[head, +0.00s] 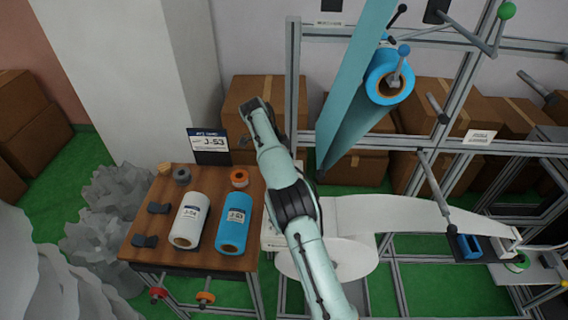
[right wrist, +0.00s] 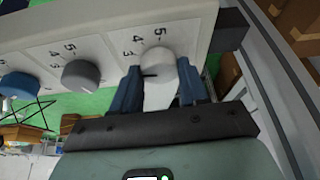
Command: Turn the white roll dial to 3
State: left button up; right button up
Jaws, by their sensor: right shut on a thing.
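In the right wrist view, the white dial (right wrist: 160,64) sits at the right end of a pale panel (right wrist: 185,20) with printed numbers. My right gripper (right wrist: 160,82) is shut on it, with one blue finger on each side. The dial's short dark mark points left in this view, toward the left finger. The numbers 3, 4 and 5 show around the dial; the lower ones are hidden by the gripper, so I cannot tell the exact setting. In the head view my arm covers the middle, and the dial is not visible. My left gripper is not in view.
A grey dial (right wrist: 80,75) and a blue dial (right wrist: 20,86) sit to the left on the same panel. In the head view, a wooden table (head: 165,255) holds a white roll (head: 190,222) and a blue roll (head: 235,224). A metal frame (head: 293,90) stands behind my arm.

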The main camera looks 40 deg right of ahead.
jog(key=shift+m, duration=0.3)
jog(key=o, duration=1)
jog(key=shift+o, duration=0.2)
